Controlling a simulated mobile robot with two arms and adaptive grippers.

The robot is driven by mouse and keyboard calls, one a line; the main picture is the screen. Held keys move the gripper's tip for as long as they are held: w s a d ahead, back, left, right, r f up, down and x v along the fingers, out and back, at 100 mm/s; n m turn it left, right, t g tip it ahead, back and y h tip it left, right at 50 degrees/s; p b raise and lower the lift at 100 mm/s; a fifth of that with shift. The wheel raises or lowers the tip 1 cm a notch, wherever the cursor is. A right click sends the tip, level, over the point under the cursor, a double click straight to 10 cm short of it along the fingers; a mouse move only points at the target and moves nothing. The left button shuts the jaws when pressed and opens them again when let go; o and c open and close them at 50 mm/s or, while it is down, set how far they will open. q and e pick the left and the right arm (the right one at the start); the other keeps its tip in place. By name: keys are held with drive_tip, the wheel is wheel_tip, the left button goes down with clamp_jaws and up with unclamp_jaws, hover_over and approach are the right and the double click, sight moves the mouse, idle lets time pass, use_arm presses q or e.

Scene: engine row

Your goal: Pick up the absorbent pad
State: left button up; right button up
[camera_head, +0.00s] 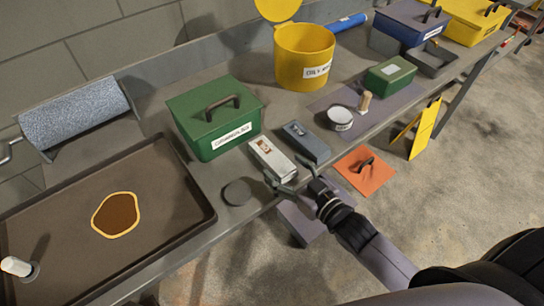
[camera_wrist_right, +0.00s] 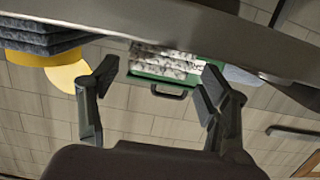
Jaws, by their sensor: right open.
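A flat blue-grey stack (camera_head: 308,145), which looks like absorbent pads, lies near the front edge of the bench. Its layered edges also show at the top left of the right wrist view (camera_wrist_right: 40,38). My right gripper (camera_head: 290,177) is open and empty at the bench edge, in front of a pale labelled box (camera_head: 270,160); the stack is just beyond it. The open fingers also show in the right wrist view (camera_wrist_right: 158,78), with the stack off to the left, not between them. My left gripper is not in view.
A green handled box (camera_head: 215,118) and a yellow bin (camera_head: 303,58) with raised lid stand behind. A dark tray (camera_head: 165,180) with an outlined brown spill (camera_head: 116,214) is left, near a grey roll (camera_head: 75,115). A dark disc (camera_head: 237,192) lies by the edge.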

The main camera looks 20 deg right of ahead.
sight(278, 161)
drive_tip(key=x, duration=0.5)
drive_tip(key=shift+w+d+f+p, duration=0.1)
drive_tip(key=shift+w+d+p, duration=0.1)
drive_tip(key=shift+p, duration=0.2)
drive_tip(key=shift+s, duration=0.1)
drive_tip(key=shift+c, duration=0.5)
drive_tip(key=c, duration=1)
